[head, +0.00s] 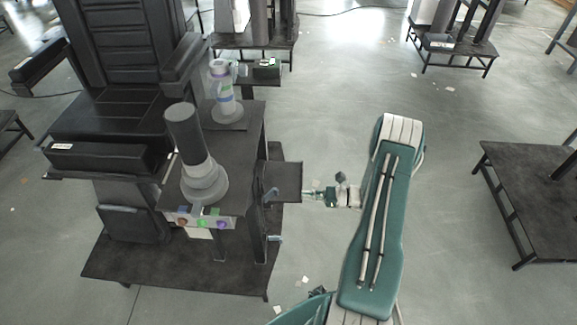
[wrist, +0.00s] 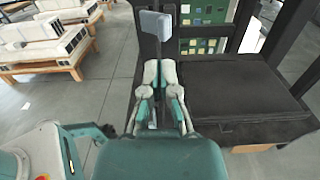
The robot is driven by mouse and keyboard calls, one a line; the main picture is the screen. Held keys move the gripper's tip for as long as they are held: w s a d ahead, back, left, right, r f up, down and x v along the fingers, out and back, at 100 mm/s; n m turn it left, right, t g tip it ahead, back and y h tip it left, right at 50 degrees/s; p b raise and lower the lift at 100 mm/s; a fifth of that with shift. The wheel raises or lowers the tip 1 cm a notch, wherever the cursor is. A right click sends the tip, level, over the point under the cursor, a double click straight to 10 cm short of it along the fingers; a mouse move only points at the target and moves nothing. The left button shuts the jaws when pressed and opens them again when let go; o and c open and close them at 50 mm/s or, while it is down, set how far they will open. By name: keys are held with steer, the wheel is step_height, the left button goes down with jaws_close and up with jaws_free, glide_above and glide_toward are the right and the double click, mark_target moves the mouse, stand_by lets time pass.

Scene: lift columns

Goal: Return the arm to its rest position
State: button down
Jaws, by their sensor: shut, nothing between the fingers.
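My arm reaches up from the bottom of the head view, with its teal link on the right. My gripper (head: 312,194) points left from it, beside the right edge of a small dark shelf (head: 288,180) on the lift column. In the wrist view my gripper (wrist: 158,72) has its fingers together with nothing between them. A pale grey paddle on a thin dark stem (wrist: 156,24) shows just beyond the fingertips. I cannot tell whether the fingers touch the stem.
A dark platform (head: 530,190) stands at the right. Open floor (head: 450,130) lies between.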

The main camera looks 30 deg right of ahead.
steer(key=s+a+r+n+g+h, duration=0.1)
steer(key=a+r+n+g+h, duration=0.2)
steer(key=a+r+n+g, duration=0.5)
steer(key=s+a+r+n+g+h, duration=0.2)
steer(key=a+r+n, duration=0.35)
steer(key=r, duration=0.75)
steer(key=s+a+r+n+t+h, duration=0.2)
steer(key=s+a+r+n+h, duration=0.1)
steer(key=s+r+n+h, duration=0.2)
steer(key=s+a+r+n+t+h, duration=0.3)
steer(key=s+r+n+h, duration=0.2)
steer(key=s+r, duration=0.4)
steer(key=shift+s+a+r+n+t, duration=0.15)
steer(key=shift+a+r+n+t, duration=0.15)
steer(key=shift+n, duration=0.35)
